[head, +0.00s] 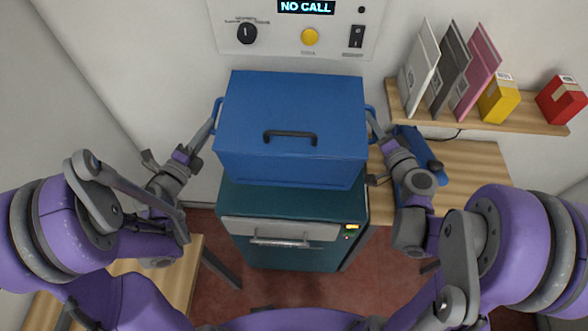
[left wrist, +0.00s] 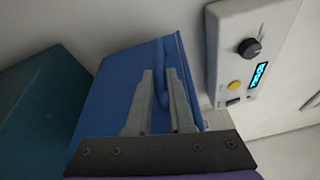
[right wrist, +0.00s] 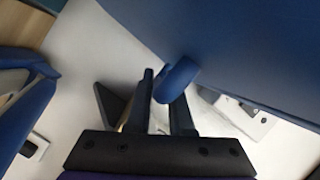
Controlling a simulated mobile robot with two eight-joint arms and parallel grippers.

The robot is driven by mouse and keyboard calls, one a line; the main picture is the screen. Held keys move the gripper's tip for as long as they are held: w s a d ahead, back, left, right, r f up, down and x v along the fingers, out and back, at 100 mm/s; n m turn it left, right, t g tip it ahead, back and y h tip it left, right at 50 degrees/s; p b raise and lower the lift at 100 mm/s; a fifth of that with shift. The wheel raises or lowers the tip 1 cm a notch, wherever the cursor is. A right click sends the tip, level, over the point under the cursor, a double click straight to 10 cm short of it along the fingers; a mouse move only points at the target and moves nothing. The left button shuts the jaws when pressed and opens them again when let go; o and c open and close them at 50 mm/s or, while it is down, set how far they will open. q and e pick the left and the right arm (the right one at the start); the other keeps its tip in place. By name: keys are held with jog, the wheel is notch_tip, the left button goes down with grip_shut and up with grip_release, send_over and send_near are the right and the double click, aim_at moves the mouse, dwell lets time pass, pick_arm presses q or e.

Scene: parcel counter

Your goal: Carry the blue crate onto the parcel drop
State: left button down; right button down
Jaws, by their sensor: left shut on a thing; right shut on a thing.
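The blue crate (head: 300,165) is in the middle of the head view, level, with a dark bar handle (head: 290,135) on it and a blue loop handle at each side. My left gripper (head: 211,124) is shut on its left side handle, which shows between the fingers in the left wrist view (left wrist: 161,75). My right gripper (head: 375,126) is shut on the right side handle, also seen in the right wrist view (right wrist: 176,80). The crate is over a teal cabinet (head: 230,200), possibly the parcel drop; I cannot tell whether they touch.
A wall panel (head: 275,38) reading "NO CALL" is behind the crate. A wooden shelf (head: 530,122) at right holds upright folders (head: 450,75), a yellow box (head: 498,98) and a red box (head: 561,100). A wooden table (head: 470,170) with a blue object (head: 430,155) is close right of the crate.

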pick_arm(q)
jog(key=shift+d, duration=0.1)
